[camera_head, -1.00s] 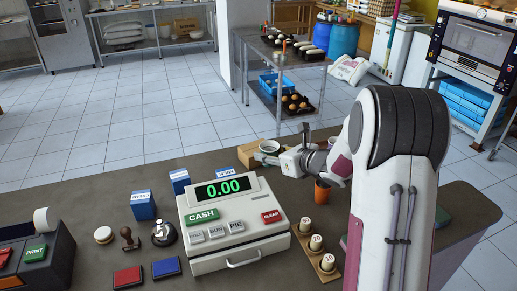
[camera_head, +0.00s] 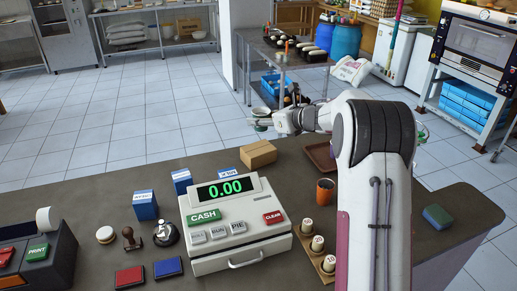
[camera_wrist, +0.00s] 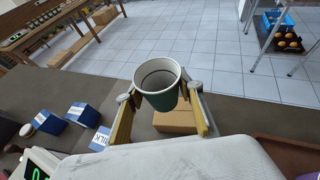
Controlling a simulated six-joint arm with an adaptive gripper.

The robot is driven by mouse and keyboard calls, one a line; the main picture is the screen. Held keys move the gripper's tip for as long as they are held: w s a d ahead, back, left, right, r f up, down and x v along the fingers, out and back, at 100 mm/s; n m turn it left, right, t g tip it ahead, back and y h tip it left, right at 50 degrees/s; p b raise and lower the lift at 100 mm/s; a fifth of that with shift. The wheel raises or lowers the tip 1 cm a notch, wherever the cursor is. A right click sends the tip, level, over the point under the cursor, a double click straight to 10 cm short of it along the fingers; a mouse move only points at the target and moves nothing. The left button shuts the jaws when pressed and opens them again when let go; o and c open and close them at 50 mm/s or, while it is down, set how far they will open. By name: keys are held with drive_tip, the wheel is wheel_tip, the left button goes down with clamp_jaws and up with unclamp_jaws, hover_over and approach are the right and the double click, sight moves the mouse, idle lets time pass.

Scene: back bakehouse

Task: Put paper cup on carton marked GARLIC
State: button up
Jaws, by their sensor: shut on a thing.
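The paper cup (camera_wrist: 160,98), green with a white rim, is upright between the two yellow-padded fingers of my gripper (camera_wrist: 160,90) in the wrist view. My gripper is shut on it. In the head view the cup (camera_head: 261,122) is small, held up at the end of my gripper (camera_head: 268,121), above and apart from a brown carton (camera_head: 258,154). That carton lies on the counter behind the cash register; it also shows below the cup in the wrist view (camera_wrist: 178,122). No marking is readable on it.
The cash register (camera_head: 232,215) stands in front of the carton. Blue cartons (camera_head: 145,205) stand to the left. An orange mug (camera_head: 325,190) and a brown tray (camera_head: 318,155) are to the right. The counter around the brown carton is mostly clear.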

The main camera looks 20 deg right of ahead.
drive_tip(key=shift+w+r, duration=0.1)
drive_tip(key=shift+r, duration=0.15)
drive_tip(key=shift+d+f+h, duration=0.1)
drive_tip(key=shift+h, duration=0.2)
hover_over(261, 153)
drive_tip(key=shift+w+d+f, duration=0.1)
drive_tip(key=shift+f, duration=3)
drive_tip(key=shift+f, duration=1.9)
drive_tip(key=shift+f, duration=0.15)
